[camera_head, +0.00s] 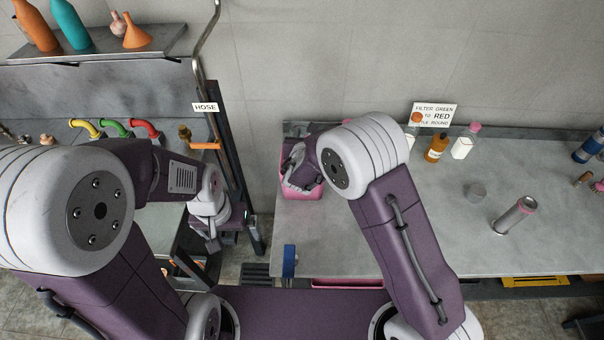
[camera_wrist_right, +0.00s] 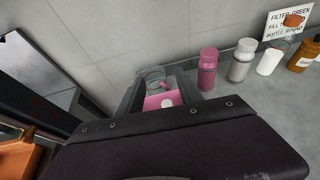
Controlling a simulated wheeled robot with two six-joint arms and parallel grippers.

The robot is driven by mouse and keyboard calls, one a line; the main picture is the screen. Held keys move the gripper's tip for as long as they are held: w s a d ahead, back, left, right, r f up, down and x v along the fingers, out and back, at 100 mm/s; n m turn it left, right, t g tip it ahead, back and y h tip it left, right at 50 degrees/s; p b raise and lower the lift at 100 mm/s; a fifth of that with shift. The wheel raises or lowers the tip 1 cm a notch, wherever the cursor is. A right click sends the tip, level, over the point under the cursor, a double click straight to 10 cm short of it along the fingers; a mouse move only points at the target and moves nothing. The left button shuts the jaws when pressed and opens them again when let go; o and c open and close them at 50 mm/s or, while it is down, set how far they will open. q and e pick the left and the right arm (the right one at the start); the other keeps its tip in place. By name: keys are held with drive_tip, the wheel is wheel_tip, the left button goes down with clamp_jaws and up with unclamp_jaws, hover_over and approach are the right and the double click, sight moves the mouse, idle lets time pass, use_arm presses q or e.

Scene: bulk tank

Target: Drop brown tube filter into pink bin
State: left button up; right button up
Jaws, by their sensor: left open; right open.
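The pink bin (camera_head: 303,193) stands at the left end of the grey counter, partly hidden by my right gripper (camera_head: 300,178). My right gripper is over the bin, open. In the right wrist view, a pink surface with a pale round spot (camera_wrist_right: 163,101) shows between the open fingers (camera_wrist_right: 160,92). I cannot make out a brown tube filter in either view. My left gripper (camera_head: 212,238) is open and points down at the left, away from the counter.
A pink bottle (camera_wrist_right: 207,70) stands beside the right gripper. The counter (camera_head: 380,240) also carries an amber bottle (camera_head: 436,148), a white bottle (camera_head: 465,142) and a metal cylinder (camera_head: 514,216). A blue item (camera_head: 289,261) is at its front edge.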

drive_tip(key=b+v, duration=0.2)
drive_tip(key=v, duration=0.7)
